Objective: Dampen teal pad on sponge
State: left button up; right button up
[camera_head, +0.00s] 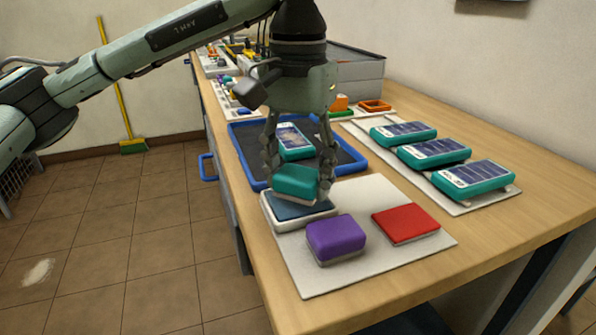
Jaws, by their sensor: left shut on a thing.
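The teal pad (296,181) is between the fingertips of my left gripper (298,178), which is shut on it. The pad is slightly tilted and sits right over the dark blue sponge (298,207) in its white tray (290,224). I cannot tell whether the pad's underside touches the sponge. The sponge tray stands at the far left corner of a white board (335,272). My right gripper is not in view.
A purple pad (336,238) and a red pad (405,224) lie on the white board. Behind is a blue-rimmed tray (250,176) with a teal solar-panel device (295,142). Several similar devices (433,153) stand on a white mat to the right. Bare wood (510,225) is at the right.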

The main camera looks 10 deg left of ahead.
aim_at(298, 174)
pick_arm(q)
jog(key=shift+f+b, duration=0.6)
dwell(2.1)
jog(key=shift+r, duration=0.15)
jog(key=shift+r+p, duration=2.15)
jog(key=shift+r, duration=1.3)
